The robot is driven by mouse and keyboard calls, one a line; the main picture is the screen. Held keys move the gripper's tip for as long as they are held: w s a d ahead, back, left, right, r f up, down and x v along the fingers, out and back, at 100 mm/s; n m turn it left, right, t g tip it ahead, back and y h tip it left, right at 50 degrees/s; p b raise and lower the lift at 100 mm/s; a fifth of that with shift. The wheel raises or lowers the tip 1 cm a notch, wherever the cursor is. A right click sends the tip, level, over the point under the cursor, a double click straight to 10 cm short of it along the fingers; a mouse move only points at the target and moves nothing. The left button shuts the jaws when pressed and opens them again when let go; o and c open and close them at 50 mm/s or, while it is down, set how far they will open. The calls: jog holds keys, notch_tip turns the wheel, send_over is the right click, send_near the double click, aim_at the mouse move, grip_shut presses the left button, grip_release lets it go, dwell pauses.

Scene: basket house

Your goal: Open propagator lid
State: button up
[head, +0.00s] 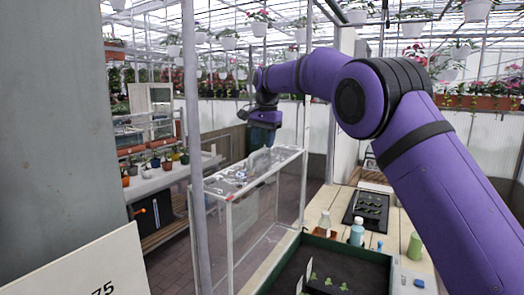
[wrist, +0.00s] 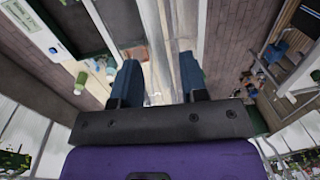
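The clear propagator lid (head: 232,222), a transparent box with pale edges, stands upright on its side at the left edge of the dark green tray (head: 368,252). My gripper (head: 262,147) is at the lid's upper far part in the head view; the fingertips are hard to make out there. In the wrist view my gripper (wrist: 159,78) has its two blue fingers spread apart. Clear, pale-edged material (wrist: 158,50), apparently the lid, runs between and beyond them. I cannot tell whether either finger touches it.
Small seedlings (head: 328,280) stand in the tray. Bottles, including a blue one (head: 357,233) and a green one (head: 415,246), stand on the wooden bench behind. A metal post (head: 193,120) rises left of the lid. A potted-plant shelf (head: 160,178) stands farther left across the floor.

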notch_tip(320, 180, up, 7)
jog(key=shift+s+d+f, duration=0.15)
jog(key=shift+d, duration=0.15)
